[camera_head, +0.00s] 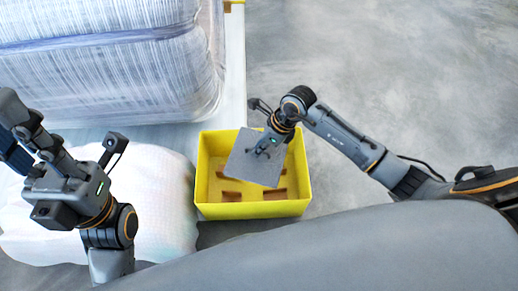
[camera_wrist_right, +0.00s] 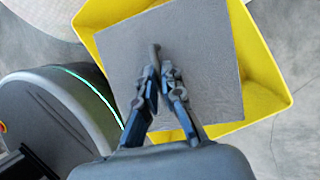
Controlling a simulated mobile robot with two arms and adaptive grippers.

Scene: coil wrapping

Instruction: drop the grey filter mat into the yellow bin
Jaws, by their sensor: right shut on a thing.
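The grey filter mat (camera_head: 247,166) is a flat square sheet held above the yellow bin (camera_head: 252,209) in the head view. In the right wrist view the mat (camera_wrist_right: 205,50) covers most of the bin's opening, and the yellow bin (camera_wrist_right: 262,85) shows around it. My right gripper (camera_head: 266,146) is shut on the mat; its fingertips (camera_wrist_right: 158,75) meet at a small raised part on the mat's face. My left gripper (camera_head: 22,160) is at the left of the head view, over the white sheet, away from the bin.
A large wrapped coil (camera_head: 110,65) stands at the upper left behind the bin. A rumpled white sheet (camera_head: 160,195) lies just left of the bin. The grey floor (camera_head: 390,70) is clear at the upper right. Part of my base shows along the bottom.

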